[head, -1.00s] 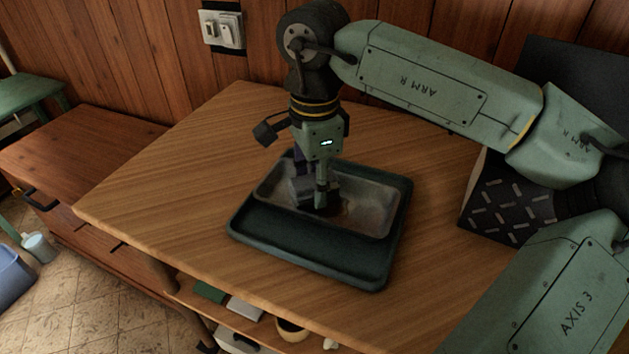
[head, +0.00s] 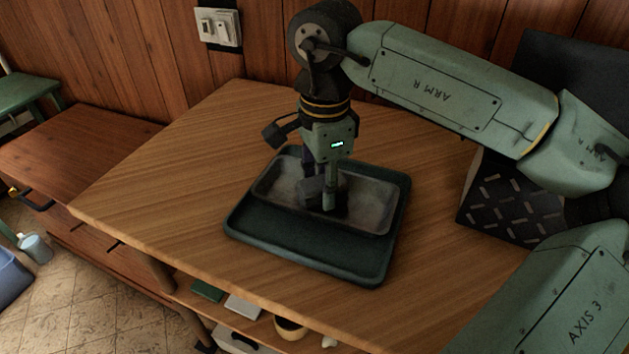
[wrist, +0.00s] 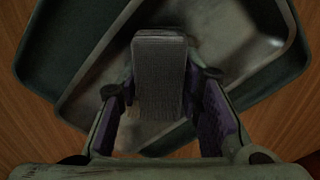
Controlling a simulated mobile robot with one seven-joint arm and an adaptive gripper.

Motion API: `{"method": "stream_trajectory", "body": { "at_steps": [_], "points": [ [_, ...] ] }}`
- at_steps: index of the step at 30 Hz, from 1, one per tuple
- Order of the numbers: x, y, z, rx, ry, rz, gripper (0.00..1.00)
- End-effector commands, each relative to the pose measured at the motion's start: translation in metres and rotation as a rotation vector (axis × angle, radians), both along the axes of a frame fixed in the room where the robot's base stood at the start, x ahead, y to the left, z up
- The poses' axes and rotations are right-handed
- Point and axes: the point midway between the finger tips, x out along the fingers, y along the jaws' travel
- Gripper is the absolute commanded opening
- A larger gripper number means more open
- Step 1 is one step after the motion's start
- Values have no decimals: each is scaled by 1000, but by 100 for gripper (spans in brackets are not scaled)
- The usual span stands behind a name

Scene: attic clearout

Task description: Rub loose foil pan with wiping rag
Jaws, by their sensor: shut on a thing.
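The foil pan (head: 372,207) is a shallow grey metal pan lying inside a dark green tray (head: 300,252) on the wooden table. In the wrist view the pan (wrist: 228,32) looks dull grey, with paler and darker patches. My gripper (head: 322,192) points down into the pan. It is shut on the wiping rag (wrist: 160,78), a grey, block-like folded cloth between the purple-padded fingers. The rag appears to be down at the pan floor, but its underside is hidden. A small brownish patch shows beside the rag's lower left in the wrist view.
The wooden table (head: 170,190) is clear left of the tray. A dark patterned box (head: 510,205) stands at the right, near my arm. A lower shelf holds a cup (head: 290,328) and small flat items. A wall switch (head: 218,27) is behind.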

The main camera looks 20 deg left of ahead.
Motion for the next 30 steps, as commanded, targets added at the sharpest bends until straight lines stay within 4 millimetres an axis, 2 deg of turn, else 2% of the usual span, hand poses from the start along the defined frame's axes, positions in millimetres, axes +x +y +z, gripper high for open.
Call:
{"method": "stream_trajectory", "body": {
  "at_steps": [19,30],
  "points": [
    [0,-4,-1,0,0,0,6],
    [-1,-24,-1,-1,1,0,6]
  ]
}}
